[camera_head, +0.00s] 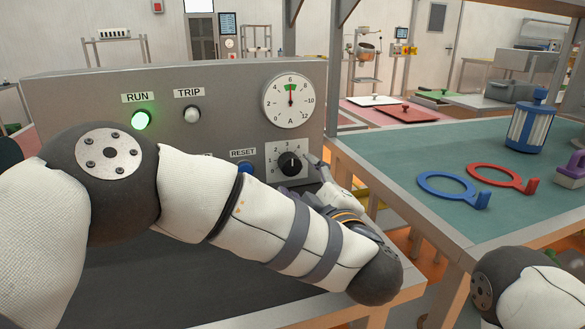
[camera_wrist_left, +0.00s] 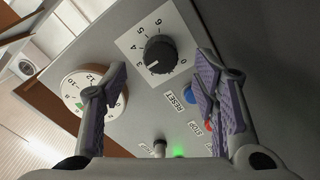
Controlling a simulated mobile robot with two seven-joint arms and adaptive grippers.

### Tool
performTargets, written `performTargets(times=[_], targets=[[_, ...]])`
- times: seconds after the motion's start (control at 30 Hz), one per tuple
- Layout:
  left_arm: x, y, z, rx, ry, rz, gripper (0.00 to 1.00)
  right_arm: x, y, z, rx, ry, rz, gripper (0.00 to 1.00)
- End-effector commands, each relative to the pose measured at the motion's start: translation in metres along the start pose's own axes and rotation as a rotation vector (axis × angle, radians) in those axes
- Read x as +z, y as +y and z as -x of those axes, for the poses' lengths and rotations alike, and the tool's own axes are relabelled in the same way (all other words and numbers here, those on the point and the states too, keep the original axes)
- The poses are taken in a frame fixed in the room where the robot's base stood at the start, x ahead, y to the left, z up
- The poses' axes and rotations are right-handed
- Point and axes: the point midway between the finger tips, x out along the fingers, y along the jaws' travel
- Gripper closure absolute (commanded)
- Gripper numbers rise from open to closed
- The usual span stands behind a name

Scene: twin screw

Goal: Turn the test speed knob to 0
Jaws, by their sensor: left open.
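The black test speed knob (camera_head: 290,163) sits on a white numbered plate on the grey panel, below the round gauge. It also shows in the left wrist view (camera_wrist_left: 160,54), where its white pointer mark is near the 3. My left gripper (camera_head: 318,172) is beside the knob at its right in the head view, partly hidden by my forearm. In the left wrist view the gripper (camera_wrist_left: 162,78) is open, its fingers spread on either side of the knob. I see no contact with the knob. My right arm shows at the lower right, but its gripper is out of view.
The panel (camera_head: 240,115) carries a lit green RUN lamp (camera_head: 141,120), an unlit TRIP lamp (camera_head: 192,114), a gauge (camera_head: 289,100) reading near 6 and a blue RESET button (camera_head: 245,167). A red STOP button (camera_wrist_left: 209,126) is near one finger. A green-topped table (camera_head: 400,160) stands at the right.

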Motion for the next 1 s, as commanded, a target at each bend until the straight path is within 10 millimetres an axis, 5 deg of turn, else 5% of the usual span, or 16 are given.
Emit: performTargets(times=[0.23,0.57,0.8,1.0], targets=[[0.002,-0.003,-0.047,-0.004,-0.001,0.0,0.46,0.004,0.0,-0.009,0.001,-0.022,0.001,0.6],[0.0,0.0,-0.055,0.001,-0.001,-0.001,0.46,0.004,0.0,-0.009,0.001,-0.022,0.001,0.6],[0.0,0.0,-0.055,0.0,-0.001,-0.001,0.94,0.004,0.0,-0.009,0.001,-0.022,0.001,0.6],[0.0,0.0,-0.055,0.001,-0.001,0.006,0.94,0.004,0.0,-0.009,0.001,-0.021,0.001,0.6]])
